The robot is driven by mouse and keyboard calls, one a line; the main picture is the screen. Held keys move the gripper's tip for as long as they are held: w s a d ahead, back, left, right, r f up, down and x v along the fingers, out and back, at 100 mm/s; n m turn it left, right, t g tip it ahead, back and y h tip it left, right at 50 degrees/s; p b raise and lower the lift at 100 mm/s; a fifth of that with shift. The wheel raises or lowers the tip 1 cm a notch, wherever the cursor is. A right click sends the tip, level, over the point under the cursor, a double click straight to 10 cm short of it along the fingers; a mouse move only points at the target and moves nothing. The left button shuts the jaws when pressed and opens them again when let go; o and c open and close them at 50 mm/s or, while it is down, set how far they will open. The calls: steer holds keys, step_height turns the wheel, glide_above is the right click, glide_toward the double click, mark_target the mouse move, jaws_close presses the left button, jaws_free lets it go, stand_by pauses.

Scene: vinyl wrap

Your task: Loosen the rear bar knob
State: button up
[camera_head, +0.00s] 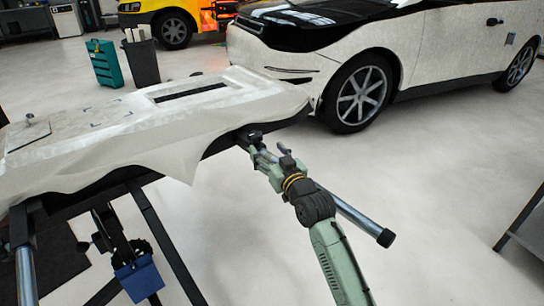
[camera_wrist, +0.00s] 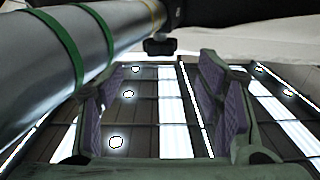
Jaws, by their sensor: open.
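A small black knob (camera_wrist: 160,47) sits under the dark edge of the stand in the wrist view, beside a round metal bar (camera_wrist: 40,75) with green bands. My gripper (camera_wrist: 163,82) is open, with its purple-padded fingers apart. The knob shows beyond the gap between the fingertips, apart from both pads. In the head view my gripper (camera_head: 272,152) is at the near right edge of the covered panel, close to the metal bar (camera_head: 352,212), which sticks out toward the lower right. The knob cannot be made out clearly there.
A white sheet (camera_head: 110,155) drapes over the panel on a dark stand (camera_head: 165,240). A blue box (camera_head: 139,278) hangs below it. A white car (camera_head: 330,50) stands behind. A teal case (camera_head: 104,63) and dark bin (camera_head: 141,62) stand at the back left.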

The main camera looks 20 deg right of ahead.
steer(key=shift+s, duration=1.2)
